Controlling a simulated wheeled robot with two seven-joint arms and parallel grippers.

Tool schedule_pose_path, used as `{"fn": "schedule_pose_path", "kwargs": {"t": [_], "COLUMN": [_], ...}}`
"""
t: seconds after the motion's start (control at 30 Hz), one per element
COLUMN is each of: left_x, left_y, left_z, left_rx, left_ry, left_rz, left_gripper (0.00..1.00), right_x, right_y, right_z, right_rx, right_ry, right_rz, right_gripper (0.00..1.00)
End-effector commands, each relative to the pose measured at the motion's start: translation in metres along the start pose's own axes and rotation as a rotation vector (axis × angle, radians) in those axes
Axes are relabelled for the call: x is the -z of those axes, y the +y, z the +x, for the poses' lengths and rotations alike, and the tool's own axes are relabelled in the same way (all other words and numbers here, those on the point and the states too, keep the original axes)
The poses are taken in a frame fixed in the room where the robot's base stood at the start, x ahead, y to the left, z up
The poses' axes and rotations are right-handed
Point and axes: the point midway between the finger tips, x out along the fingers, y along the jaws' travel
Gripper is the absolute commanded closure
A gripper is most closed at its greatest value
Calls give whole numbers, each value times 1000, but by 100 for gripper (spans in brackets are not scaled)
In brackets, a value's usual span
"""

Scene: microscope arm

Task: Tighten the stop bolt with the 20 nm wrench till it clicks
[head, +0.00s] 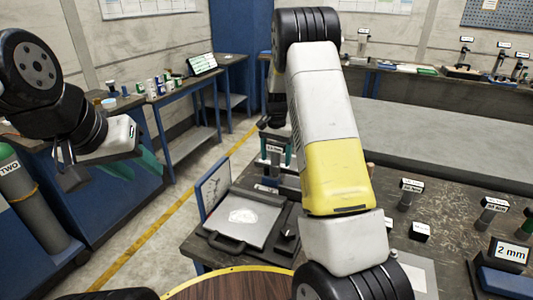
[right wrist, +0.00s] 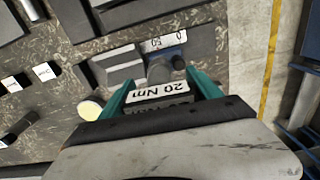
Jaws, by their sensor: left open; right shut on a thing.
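My right gripper (right wrist: 160,88) is shut on the wrench labelled 20 Nm (right wrist: 162,91), with one teal finger on each side of the label. In the head view its fingers and the labelled wrench (head: 274,148) show just left of my right arm, above the bench's far left part. A grey block fixture (right wrist: 118,66) with a 0 50 tag (right wrist: 164,42) lies below the wrench. I cannot make out the stop bolt, or whether the wrench touches it. My left gripper (head: 108,172) is open and empty at the left, off the bench.
Labelled tool posts (head: 408,192) and (head: 490,212) and a blue block tagged 2 mm (head: 508,280) stand to the right. A gas cylinder (head: 35,205) stands at far left. Clear floor lies between the benches.

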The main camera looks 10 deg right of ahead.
Motion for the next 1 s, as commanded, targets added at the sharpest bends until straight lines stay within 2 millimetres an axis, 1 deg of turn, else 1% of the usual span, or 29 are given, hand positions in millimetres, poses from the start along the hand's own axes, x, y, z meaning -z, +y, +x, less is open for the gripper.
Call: {"fn": "schedule_pose_path", "kwargs": {"t": [0.53,0.7,1.0], "left_x": [0,0,0], "left_y": [0,0,0], "left_z": [0,0,0], "left_rx": [0,0,0], "left_ry": [0,0,0], "left_rz": [0,0,0], "left_gripper": [59,59,59], "right_x": [-1,-1,-1], "right_y": [-1,-1,-2], "right_z": [-33,-36,-36], "right_rx": [2,2,2], "right_ry": [-2,-2,-2], "right_rz": [-1,-2,-2], "right_gripper": [97,97,97]}}
